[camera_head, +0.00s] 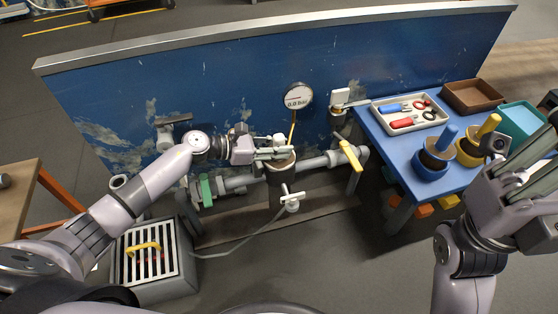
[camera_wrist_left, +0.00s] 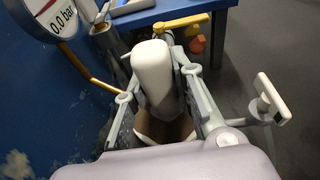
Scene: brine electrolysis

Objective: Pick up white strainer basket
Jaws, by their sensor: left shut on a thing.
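The white strainer basket shows as a white upright block (camera_wrist_left: 152,75) between the fingers of my left gripper (camera_wrist_left: 165,92) in the left wrist view. In the head view its white top (camera_head: 279,139) stands just above the fingers of my left gripper (camera_head: 274,153). The gripper is shut on it, over the dark strainer pot (camera_head: 281,166) in the pipe line. Below the block, a pale rim and brown inner wall (camera_wrist_left: 165,135) show. The basket's lower part is hidden. My right gripper (camera_head: 526,168) is at the right edge, fingers apart, away from the basket.
A pressure gauge (camera_head: 298,96) reading 0.0 bar stands behind the pot. A yellow valve handle (camera_head: 351,155) is to its right and a white valve (camera_head: 292,198) in front. The blue table (camera_head: 392,150) holds a tool tray (camera_head: 409,113). A grated box (camera_head: 146,253) stands lower left.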

